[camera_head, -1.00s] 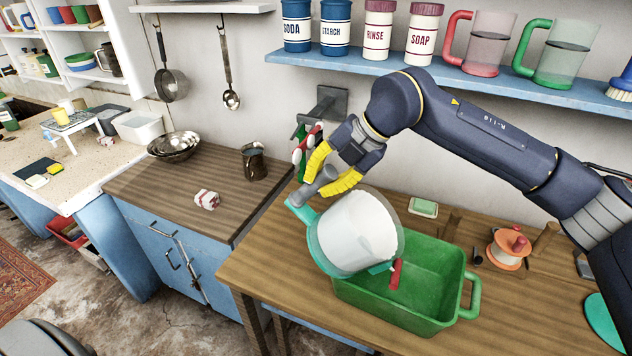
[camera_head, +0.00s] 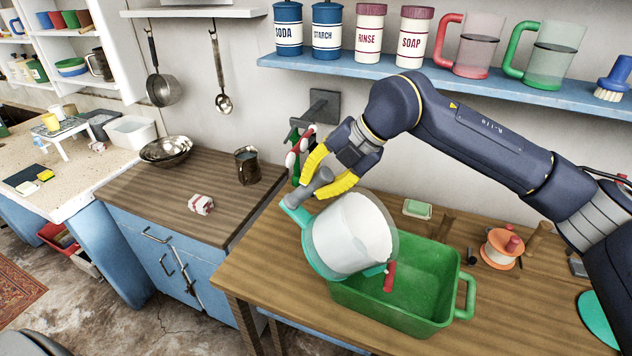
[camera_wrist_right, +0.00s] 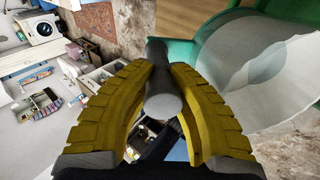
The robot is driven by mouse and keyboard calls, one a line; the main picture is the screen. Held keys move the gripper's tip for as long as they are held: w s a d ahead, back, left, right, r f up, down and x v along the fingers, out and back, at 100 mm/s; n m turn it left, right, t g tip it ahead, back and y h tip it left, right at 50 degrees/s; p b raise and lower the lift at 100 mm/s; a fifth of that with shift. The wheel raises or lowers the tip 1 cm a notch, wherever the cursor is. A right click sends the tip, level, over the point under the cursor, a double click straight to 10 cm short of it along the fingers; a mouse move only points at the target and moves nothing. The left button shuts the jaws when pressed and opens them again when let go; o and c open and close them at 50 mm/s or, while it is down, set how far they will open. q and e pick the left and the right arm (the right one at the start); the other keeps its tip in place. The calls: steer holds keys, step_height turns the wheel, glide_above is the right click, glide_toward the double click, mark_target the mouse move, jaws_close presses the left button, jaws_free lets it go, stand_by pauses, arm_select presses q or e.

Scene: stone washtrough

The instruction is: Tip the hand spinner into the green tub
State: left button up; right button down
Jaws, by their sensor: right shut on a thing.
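The hand spinner (camera_head: 384,219) is a clear drum with a whitish inside, a teal base and handle arm, and a red knob at its lower right. It is held tilted above the left part of the green tub (camera_head: 440,310), overlapping its rim in the head view. My right gripper (camera_head: 313,185) has its yellow fingers shut on the spinner's grey handle grip. The wrist view shows the grip (camera_wrist_right: 163,98) between both fingers and the clear drum (camera_wrist_right: 262,75) at the right. The visible tub floor looks bare; part is hidden behind the spinner. My left gripper is not in view.
A green-and-white soap dish (camera_head: 417,209) and an orange spool (camera_head: 500,248) stand behind and right of the tub. A wall tap (camera_head: 300,135) is close behind my gripper. A blue shelf (camera_head: 430,75) with jars and jugs runs above. The wooden counter (camera_head: 255,285) left of the tub is clear.

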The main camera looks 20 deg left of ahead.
mark_target(328, 174)
steer(key=shift+w+d+r+y, duration=0.15)
steer(key=shift+d+r+y, duration=0.85)
steer(key=shift+d+r, duration=0.45)
steer(key=shift+d+r, duration=0.1)
steer(key=shift+d, duration=0.05)
steer(key=shift+w+d+r+g+y, duration=0.1)
steer(key=shift+d+r+g+y, duration=0.05)
steer(key=shift+d+r+y, duration=0.5)
steer(key=shift+w+d+r+g+y, duration=0.15)
steer(key=shift+d+r+y, duration=0.25)
steer(key=shift+d, duration=0.45)
steer(key=shift+d, duration=0.15)
steer(key=shift+w+d+r+y, duration=0.1)
steer(key=shift+d+r+y, duration=0.2)
steer(key=shift+d, duration=0.2)
steer(key=shift+d+r+y, duration=0.15)
steer(key=shift+d+y, duration=0.2)
steer(key=shift+d, duration=0.2)
steer(key=shift+w+d+r+y, duration=0.1)
steer(key=shift+d+r+y, duration=0.2)
steer(key=shift+d, duration=0.2)
steer(key=shift+d, duration=0.1)
